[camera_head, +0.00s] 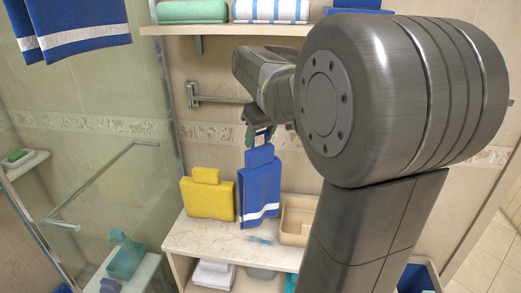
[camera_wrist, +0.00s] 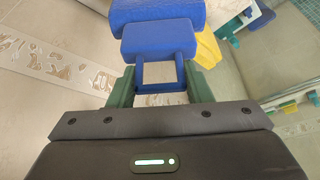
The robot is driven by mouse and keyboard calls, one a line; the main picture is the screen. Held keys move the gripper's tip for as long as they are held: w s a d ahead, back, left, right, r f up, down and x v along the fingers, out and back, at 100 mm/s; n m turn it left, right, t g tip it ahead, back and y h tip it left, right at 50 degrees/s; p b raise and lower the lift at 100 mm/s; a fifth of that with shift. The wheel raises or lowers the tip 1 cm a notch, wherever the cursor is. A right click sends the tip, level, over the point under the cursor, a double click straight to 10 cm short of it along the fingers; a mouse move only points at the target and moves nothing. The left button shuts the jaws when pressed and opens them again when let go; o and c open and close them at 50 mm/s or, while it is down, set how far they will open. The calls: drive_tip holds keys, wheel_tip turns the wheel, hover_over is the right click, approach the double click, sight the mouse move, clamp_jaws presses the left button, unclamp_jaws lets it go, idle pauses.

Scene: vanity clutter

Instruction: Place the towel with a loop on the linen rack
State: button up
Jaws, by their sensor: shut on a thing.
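My gripper (camera_head: 260,134) is shut on the blue towel (camera_head: 259,190), which hangs upright below it with a white stripe near its lower edge. In the wrist view the blue towel (camera_wrist: 158,38) has a square loop at its near end, between my green fingers (camera_wrist: 161,84). The towel is over or on the pale counter, beside the yellow towel; I cannot tell whether its lower edge touches the counter. A shelf (camera_head: 225,30) high on the wall holds a green rolled towel (camera_head: 192,11) and a blue-and-white striped one (camera_head: 270,10). I cannot tell which fixture is the linen rack.
A wall bar (camera_head: 222,99) is behind my gripper. A yellow towel (camera_head: 207,195) and a tan bin (camera_head: 297,220) stand on the counter (camera_head: 205,238) on either side of the blue towel. A glass panel (camera_head: 90,110) with a bar is at left.

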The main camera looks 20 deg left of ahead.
sight(259, 148)
drive_tip(key=shift+f, duration=1.55)
drive_tip(key=shift+f, duration=0.15)
drive_tip(key=o, duration=1.3)
drive_tip(key=shift+s+d+r, duration=0.1)
drive_tip(key=shift+r, duration=0.5)
drive_tip(key=v, duration=1.1)
